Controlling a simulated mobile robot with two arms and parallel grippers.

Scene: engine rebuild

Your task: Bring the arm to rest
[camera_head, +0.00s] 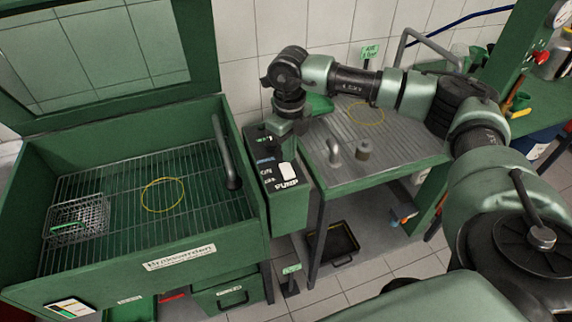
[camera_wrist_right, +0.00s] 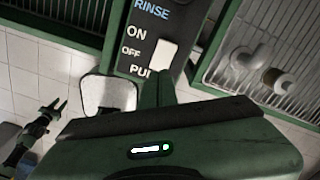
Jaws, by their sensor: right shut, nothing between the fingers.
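My right arm reaches in from the right of the head view, bends over the drain table and comes down at the control box. My right gripper (camera_head: 284,127) is just above the control box (camera_head: 289,208), close to the white pump switch (camera_head: 288,171). The gripper is shut and empty. In the right wrist view the shut fingers (camera_wrist_right: 155,88) point towards the white switch (camera_wrist_right: 162,52), beside the ON and OFF labels; I cannot tell whether they touch it. A small dark two-pronged shape at the lower left there looks like my left gripper (camera_wrist_right: 56,106); its jaws are too small to judge.
The washer basin (camera_head: 235,262) stands left with its lid up, a wire basket (camera_head: 77,219) and yellow ring (camera_head: 162,195) on its grate. The drain table (camera_head: 330,182) holds two small metal parts. A black tray (camera_head: 333,243) lies on the floor below.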

